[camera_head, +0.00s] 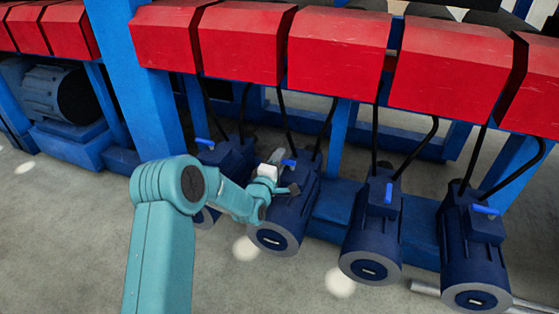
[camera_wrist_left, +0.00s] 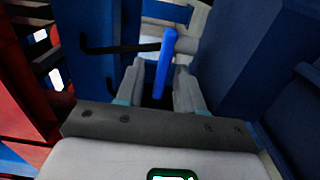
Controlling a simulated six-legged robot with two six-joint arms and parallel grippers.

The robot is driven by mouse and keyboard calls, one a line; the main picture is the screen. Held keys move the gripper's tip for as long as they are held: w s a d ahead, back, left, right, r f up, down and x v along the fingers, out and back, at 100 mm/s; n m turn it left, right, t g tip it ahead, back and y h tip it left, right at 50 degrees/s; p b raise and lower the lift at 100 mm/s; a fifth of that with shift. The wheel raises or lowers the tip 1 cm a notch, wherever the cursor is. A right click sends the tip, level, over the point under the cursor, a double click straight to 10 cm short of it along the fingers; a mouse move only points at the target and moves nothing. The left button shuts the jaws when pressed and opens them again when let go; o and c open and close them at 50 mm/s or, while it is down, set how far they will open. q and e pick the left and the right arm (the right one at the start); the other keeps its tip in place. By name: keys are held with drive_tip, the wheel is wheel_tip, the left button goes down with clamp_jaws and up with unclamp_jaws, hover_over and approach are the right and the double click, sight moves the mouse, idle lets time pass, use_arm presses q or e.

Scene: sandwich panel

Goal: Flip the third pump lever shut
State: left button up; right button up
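Several dark blue pumps stand in a row under red boxes, each with a small bright blue lever. My left gripper (camera_head: 282,172) is at the lever (camera_head: 289,162) of the second visible pump (camera_head: 285,205) from the left. In the left wrist view, a blue lever (camera_wrist_left: 165,62) stands between the two spread fingers of my gripper (camera_wrist_left: 158,78), nearer the right finger; contact cannot be told. The third pump (camera_head: 370,230) from the left has its lever (camera_head: 388,193) pointing up and down in the picture. The fourth pump's lever (camera_head: 486,210) lies sideways. My right gripper is out of view.
Red boxes (camera_head: 338,52) overhang the pumps, with black hoses (camera_head: 417,148) hanging between them. A blue upright post (camera_head: 140,75) stands left of the pumps. Grey rods (camera_head: 425,288) lie on the floor at right. The floor (camera_head: 60,230) in front is mostly clear.

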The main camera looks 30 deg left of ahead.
use_arm(q)
drive_tip(key=shift+w, duration=0.2)
drive_tip(key=shift+c, duration=0.3)
clamp_jaws()
